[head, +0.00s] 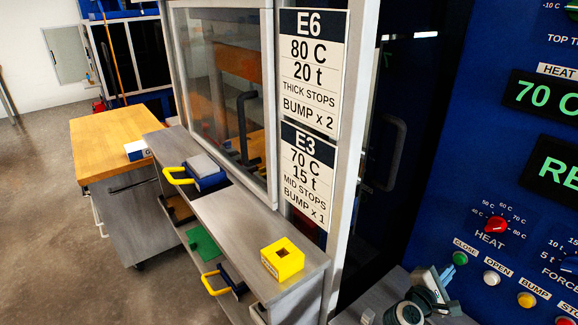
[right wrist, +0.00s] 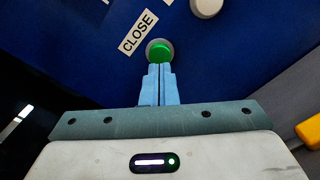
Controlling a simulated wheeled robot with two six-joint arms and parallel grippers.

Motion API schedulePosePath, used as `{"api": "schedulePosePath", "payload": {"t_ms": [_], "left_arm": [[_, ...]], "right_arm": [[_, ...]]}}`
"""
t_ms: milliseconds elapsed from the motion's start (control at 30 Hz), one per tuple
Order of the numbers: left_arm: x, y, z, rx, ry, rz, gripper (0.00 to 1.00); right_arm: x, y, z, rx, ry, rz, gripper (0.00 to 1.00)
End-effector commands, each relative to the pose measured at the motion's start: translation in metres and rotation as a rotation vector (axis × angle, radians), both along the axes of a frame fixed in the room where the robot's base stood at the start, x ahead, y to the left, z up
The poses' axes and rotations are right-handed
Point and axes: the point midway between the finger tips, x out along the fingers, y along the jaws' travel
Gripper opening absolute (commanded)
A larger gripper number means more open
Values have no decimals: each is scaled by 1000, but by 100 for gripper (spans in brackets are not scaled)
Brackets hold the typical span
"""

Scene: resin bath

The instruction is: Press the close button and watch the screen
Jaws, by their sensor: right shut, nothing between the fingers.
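The green close button (head: 459,258) sits on the blue panel at the right of the head view, under its CLOSE label (head: 465,246). It also shows in the right wrist view (right wrist: 159,51). My right gripper (head: 446,272) is shut and empty, its light blue fingertips (right wrist: 159,70) right at the lower edge of the button. I cannot tell whether they touch it. The screen (head: 541,96) shows green "70 C" and is cut off by the frame edge. A second screen (head: 553,172) below shows "RE", also cut off. My left gripper is not in view.
White open button (head: 491,278), yellow bump button (head: 526,299) and a partly cut-off stop button (head: 565,321) run along the panel. The red heat knob (head: 496,224) is above. A grey bench (head: 232,208) holds a yellow block (head: 282,260). Signs E6 (head: 312,70) and E3 (head: 305,180) hang on the frame.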

Motion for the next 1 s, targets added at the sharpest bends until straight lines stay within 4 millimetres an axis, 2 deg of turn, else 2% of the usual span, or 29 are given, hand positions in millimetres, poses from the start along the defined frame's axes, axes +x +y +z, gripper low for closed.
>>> {"api": "schedulePosePath", "payload": {"t_ms": [1000], "left_arm": [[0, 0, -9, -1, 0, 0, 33]], "right_arm": [[23, -27, 0, -1, 0, -1, 0]]}}
